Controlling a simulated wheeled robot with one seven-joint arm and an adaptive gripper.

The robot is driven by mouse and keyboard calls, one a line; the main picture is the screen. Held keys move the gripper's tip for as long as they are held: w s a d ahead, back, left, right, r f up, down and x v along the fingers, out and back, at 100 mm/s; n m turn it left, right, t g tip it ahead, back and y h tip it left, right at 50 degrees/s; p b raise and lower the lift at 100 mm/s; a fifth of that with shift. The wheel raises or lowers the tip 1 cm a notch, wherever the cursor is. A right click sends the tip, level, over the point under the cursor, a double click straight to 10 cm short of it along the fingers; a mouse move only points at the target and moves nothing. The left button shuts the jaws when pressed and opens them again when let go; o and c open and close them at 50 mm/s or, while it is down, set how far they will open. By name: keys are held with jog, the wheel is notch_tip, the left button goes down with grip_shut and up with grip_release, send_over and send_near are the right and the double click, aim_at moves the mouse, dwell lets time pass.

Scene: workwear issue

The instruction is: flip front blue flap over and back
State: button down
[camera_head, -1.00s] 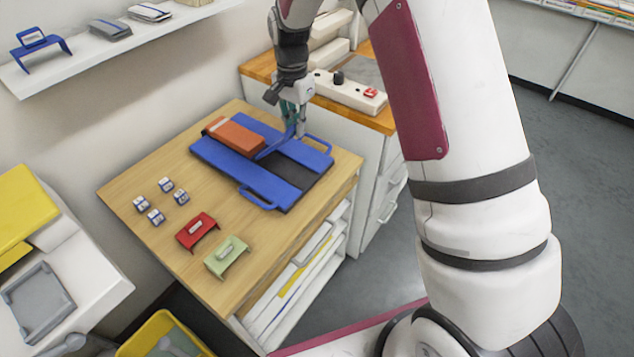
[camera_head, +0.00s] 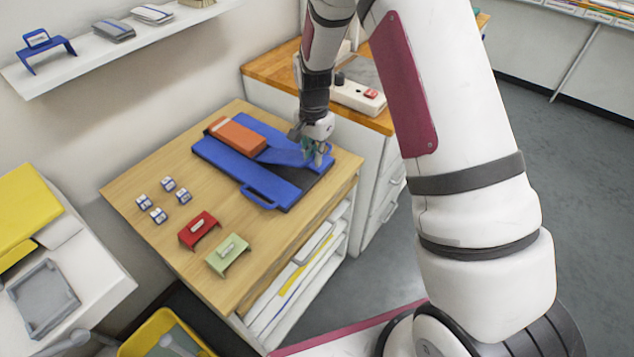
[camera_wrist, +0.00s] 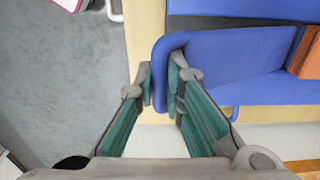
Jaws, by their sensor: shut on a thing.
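A blue folding board (camera_head: 215,158) lies on the wooden table, with a long orange block (camera_head: 237,136) on its far left part. My gripper (camera_head: 318,158) is at the right end of the board, shut on the handle of the front blue flap (camera_head: 290,156). The flap reaches from beside the orange block toward the right and lies low over the dark strip of the board. Whether it rests fully flat I cannot tell. In the wrist view the rounded handle (camera_wrist: 166,46) passes between my fingertips, and part of the orange block (camera_wrist: 308,55) shows at the right.
A side flap handle (camera_head: 259,199) sticks out at the near side of the board. Small blue-white blocks (camera_head: 158,215), a red stand (camera_head: 199,229) and a green stand (camera_head: 228,254) are on the table's left part. A counter with a white device (camera_head: 358,97) stands behind.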

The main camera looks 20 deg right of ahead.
jog(key=b, duration=0.1)
send_over(319, 192)
jog(key=shift+w+f, duration=0.15)
jog(key=shift+f, duration=1.25)
jog(key=shift+w+f, duration=0.1)
jog(key=shift+f, duration=1.3)
notch_tip(319, 192, down, 5)
jog(key=shift+s+r+b, duration=0.1)
jog(key=shift+s+b, duration=0.05)
jog(key=shift+b, duration=0.65)
jog(key=c, duration=1.9)
grip_release()
jog(key=shift+s+r+p, duration=0.1)
jog(key=shift+r+p, duration=1.2)
jog(key=shift+r, duration=2.7)
jog(key=shift+d, duration=0.1)
